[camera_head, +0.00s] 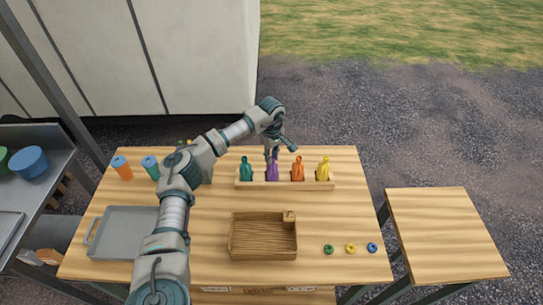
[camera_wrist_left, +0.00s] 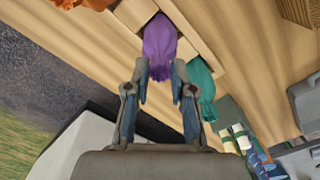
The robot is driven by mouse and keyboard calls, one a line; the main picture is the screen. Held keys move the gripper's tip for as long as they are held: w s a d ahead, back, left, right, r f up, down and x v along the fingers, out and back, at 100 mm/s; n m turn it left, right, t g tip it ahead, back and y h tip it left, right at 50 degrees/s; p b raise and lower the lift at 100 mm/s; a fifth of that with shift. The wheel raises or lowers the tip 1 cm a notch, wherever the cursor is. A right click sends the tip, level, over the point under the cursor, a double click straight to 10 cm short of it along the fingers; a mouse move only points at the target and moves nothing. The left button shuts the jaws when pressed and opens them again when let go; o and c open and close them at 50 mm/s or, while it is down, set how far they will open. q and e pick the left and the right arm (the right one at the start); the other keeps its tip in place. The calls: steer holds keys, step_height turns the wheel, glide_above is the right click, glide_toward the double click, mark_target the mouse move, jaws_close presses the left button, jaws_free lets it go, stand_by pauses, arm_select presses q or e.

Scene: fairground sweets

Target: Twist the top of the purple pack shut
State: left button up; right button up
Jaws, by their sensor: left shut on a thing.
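The purple pack (camera_head: 272,172) stands upright in the wooden rack (camera_head: 285,186) on the table, second from the left in the row. My left gripper (camera_head: 271,154) comes down on it from above. In the left wrist view the purple pack (camera_wrist_left: 160,36) reaches between the two fingers of my left gripper (camera_wrist_left: 160,70), which are shut on its top. How tightly the neck is twisted cannot be told. My right gripper is not in view.
A teal pack (camera_head: 246,170) stands left of the purple one; an orange pack (camera_head: 298,170) and a yellow pack (camera_head: 323,169) stand right. A wooden box (camera_head: 263,257) lies in front, with small rings, including a green one (camera_head: 328,249), beside it. A grey tray (camera_head: 125,234) lies left.

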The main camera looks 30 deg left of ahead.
arm_select(q)
steer(key=m, duration=0.4)
steer(key=shift+m, duration=0.4)
steer(key=m, duration=0.5)
steer(key=o, duration=0.7)
step_height(320, 180, up, 5)
steer(key=p, duration=0.3)
steer(key=shift+r+p, duration=0.1)
steer(key=shift+p, duration=0.2)
